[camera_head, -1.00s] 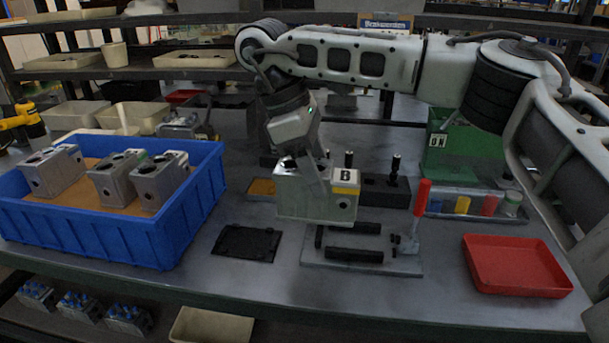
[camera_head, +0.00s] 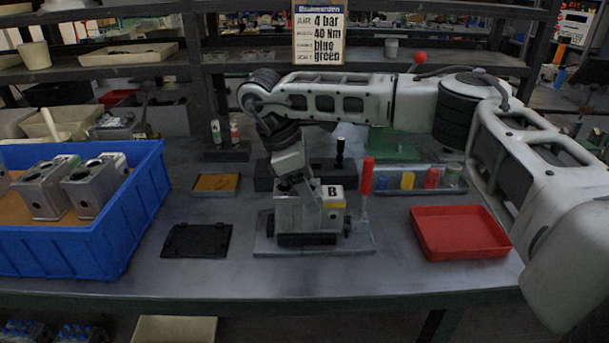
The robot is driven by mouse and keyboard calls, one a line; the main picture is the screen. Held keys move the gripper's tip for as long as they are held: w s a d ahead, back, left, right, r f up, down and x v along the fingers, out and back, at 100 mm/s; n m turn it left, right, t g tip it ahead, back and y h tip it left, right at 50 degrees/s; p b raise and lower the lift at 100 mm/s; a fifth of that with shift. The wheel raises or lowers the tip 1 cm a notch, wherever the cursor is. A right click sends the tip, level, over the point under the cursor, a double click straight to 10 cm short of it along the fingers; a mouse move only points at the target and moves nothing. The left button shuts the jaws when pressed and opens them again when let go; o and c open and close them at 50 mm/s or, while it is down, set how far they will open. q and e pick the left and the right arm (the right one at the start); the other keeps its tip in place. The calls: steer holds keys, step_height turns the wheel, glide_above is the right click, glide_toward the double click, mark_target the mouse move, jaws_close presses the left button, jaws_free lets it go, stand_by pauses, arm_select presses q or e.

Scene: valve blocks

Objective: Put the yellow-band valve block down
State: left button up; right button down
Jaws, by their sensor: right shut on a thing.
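The yellow-band valve block (camera_head: 293,216) is a grey metal block with a white "B" label and a yellow band (camera_head: 333,204) at its right end. It is at the fixture plate (camera_head: 352,246), low behind the front black bar (camera_head: 307,240), and looks level. Whether its underside touches the plate is hidden. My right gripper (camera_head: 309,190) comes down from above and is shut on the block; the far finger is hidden. A red-handled clamp (camera_head: 367,176) stands upright at the plate's right. My left gripper is not in view.
A blue bin (camera_head: 97,243) with grey valve blocks (camera_head: 94,189) is on the left. A black mat (camera_head: 197,240) and a yellow-brown tray (camera_head: 216,184) lie left of the fixture. An empty red tray (camera_head: 460,233) lies right. The bench front is clear.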

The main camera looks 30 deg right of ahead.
steer(key=shift+f, duration=0.4)
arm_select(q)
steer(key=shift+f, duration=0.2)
arm_select(e)
steer(key=c, duration=0.5)
jaws_free()
steer(key=shift+f, duration=0.15)
steer(key=shift+a, duration=0.1)
arm_select(q)
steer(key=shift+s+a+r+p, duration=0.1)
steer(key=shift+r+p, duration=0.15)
steer(key=shift+p, duration=0.35)
arm_select(e)
steer(key=v, duration=1.2)
